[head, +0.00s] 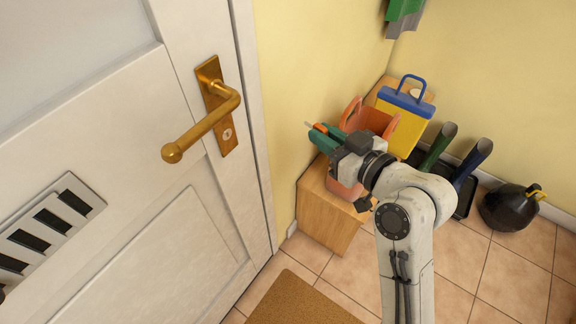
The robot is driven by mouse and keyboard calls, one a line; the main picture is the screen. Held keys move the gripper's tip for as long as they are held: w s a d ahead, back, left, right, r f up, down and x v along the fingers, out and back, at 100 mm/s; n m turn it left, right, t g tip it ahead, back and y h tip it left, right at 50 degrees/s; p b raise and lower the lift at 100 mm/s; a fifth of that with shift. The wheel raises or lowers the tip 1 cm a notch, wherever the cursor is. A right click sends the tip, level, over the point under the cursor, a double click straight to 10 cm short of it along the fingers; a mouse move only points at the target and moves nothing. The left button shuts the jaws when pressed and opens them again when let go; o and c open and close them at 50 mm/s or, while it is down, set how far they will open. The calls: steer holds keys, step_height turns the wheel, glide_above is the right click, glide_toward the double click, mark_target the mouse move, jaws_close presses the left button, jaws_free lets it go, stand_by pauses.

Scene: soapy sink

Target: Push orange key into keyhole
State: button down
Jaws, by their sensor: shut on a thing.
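My gripper (323,137) is at the middle right of the head view, with green fingers shut on the orange key (320,127). Only a small part of the key shows between the fingers, and a thin tip sticks out toward the left. The keyhole (227,134) is a round silver lock near the bottom of the brass door plate (230,148), below the brass handle (197,133). The gripper is to the right of the keyhole and clearly apart from it.
The white door (130,130) fills the left. Behind my gripper, a wooden cabinet (325,222) bears an orange basket (372,121) and a yellow-and-blue container (404,108). Boots (438,147) and a black kettle-like object (508,208) stand right. A brown mat (295,303) lies below.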

steer(key=s+a+r+n+g+y, duration=0.1)
steer(key=s+a+n+y, duration=0.2)
steer(key=s+a+y, duration=0.2)
steer(key=s+a, duration=0.2)
steer(key=s, duration=0.1)
steer(key=shift+a+r+g, duration=0.3)
steer(key=shift+a+g, duration=0.1)
steer(key=shift+f, duration=0.15)
steer(key=shift+x, duration=2.9)
steer(key=shift+d+f+b, duration=0.1)
steer(key=shift+b, duration=0.2)
steer(key=shift+x, duration=2)
steer(key=c, duration=1)
jaws_free()
